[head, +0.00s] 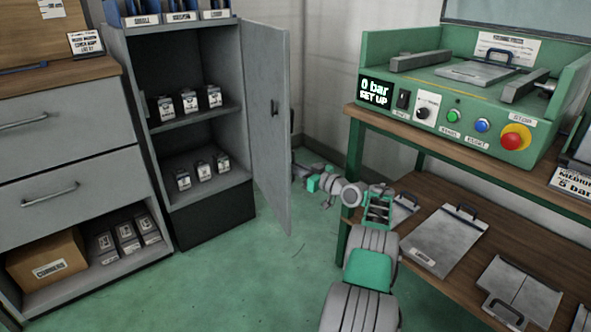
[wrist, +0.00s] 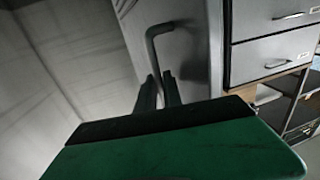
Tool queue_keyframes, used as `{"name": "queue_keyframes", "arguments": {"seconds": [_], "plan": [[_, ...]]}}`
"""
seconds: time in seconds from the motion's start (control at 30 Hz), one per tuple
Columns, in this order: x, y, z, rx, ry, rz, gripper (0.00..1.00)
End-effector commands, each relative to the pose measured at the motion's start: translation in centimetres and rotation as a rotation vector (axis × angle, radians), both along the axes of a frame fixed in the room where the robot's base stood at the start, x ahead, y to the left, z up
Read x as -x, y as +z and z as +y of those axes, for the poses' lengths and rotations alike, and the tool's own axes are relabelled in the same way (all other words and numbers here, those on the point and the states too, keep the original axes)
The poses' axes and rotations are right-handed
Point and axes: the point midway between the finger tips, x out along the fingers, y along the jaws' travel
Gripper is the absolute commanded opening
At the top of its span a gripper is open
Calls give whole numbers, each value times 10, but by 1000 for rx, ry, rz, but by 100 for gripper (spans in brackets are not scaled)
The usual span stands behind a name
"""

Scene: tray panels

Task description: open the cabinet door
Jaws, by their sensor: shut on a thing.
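The grey cabinet door (head: 265,125) stands swung wide open from the cabinet's right side in the head view, its inner face showing. The cabinet (head: 175,95) is open in front, with small boxes on its shelves. The bent door handle (wrist: 152,48) shows in the wrist view, on the outer face of the door (wrist: 195,50). My gripper (wrist: 160,84) is shut on the handle's lower part. In the head view my arm reaches behind the door's free edge, and the door hides the handle and my fingertips.
A drawer unit (head: 65,150) stands left of the cabinet. A green press station (head: 450,90) on a wooden-topped bench is at the right, close to my arm, with metal plates on its lower shelf (head: 405,255). The green floor (head: 230,275) in front of the cabinet is clear.

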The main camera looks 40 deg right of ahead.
Motion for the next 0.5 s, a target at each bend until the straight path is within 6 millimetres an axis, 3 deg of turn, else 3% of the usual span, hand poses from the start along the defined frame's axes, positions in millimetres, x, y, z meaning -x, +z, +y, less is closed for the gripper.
{"name": "queue_keyframes", "arguments": {"seconds": [0.4, 0.43, 0.5], "plan": [[-2, 3, -1, 3, 2, -4, 0], [-1, 3, -1, 3, 2, -4, 13], [-1, 3, -1, 3, 1, -4, 19]]}}
